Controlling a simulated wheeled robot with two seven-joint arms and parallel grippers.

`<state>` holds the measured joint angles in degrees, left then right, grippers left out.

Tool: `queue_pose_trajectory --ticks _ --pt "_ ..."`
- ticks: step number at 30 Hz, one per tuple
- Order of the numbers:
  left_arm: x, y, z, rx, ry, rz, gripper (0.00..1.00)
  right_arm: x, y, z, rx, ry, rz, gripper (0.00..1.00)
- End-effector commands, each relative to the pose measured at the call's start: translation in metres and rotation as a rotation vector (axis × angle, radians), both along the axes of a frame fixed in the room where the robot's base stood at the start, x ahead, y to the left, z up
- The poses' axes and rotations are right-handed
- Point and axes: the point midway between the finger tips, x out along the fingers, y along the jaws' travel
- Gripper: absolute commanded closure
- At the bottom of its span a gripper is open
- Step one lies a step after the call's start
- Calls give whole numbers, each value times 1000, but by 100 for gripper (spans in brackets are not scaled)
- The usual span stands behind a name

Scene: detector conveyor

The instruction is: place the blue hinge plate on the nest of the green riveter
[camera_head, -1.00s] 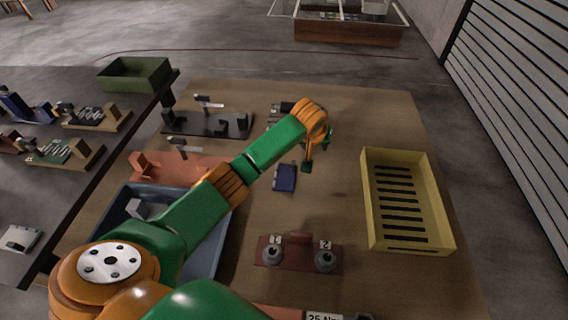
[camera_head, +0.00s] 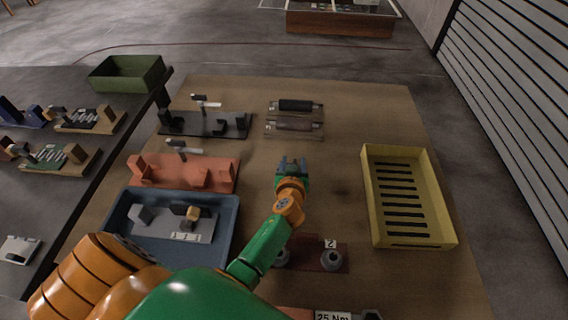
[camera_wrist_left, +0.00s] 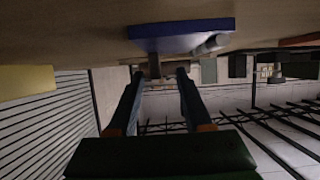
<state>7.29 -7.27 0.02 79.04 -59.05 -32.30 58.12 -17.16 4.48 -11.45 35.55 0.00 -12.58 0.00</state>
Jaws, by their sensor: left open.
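The blue hinge plate (camera_wrist_left: 180,38) lies on the brown table in the left wrist view, with a grey cylindrical piece at one edge. My left gripper (camera_head: 292,162) is over the middle of the table in the head view and hides the plate there. Its open fingers (camera_wrist_left: 155,75) point at the plate in the wrist view, apart from each other, with a small brownish upright piece between them. Fixtures with a green part (camera_head: 52,156) stand on the dark left table; I cannot tell whether one is the green riveter. My right gripper is not visible.
A blue tray (camera_head: 232,235), a red-orange fixture (camera_head: 210,172) and a black fixture (camera_head: 205,124) stand left of my gripper. A yellow slotted crate (camera_head: 375,215) stands to the right. A red stand (camera_head: 310,262) is partly behind my arm. A green bin (camera_head: 125,75) stands back left.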

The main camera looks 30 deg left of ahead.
Motion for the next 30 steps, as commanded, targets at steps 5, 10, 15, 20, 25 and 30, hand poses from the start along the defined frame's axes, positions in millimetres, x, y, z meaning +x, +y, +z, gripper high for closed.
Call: queue_pose_trajectory --ticks 5,10,15,20,25,30 --pt "-1 -2 -2 0 1 0 50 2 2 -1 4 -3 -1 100" --pt "-1 -2 -2 0 1 0 69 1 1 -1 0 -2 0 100" --pt "-1 -2 -2 0 0 0 100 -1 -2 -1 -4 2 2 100" --pt "-1 -2 -2 -1 2 1 100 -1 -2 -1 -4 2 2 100" --pt "-1 -1 -3 -1 4 2 100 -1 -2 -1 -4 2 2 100" --pt "-2 -2 -4 -1 5 2 100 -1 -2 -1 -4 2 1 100"
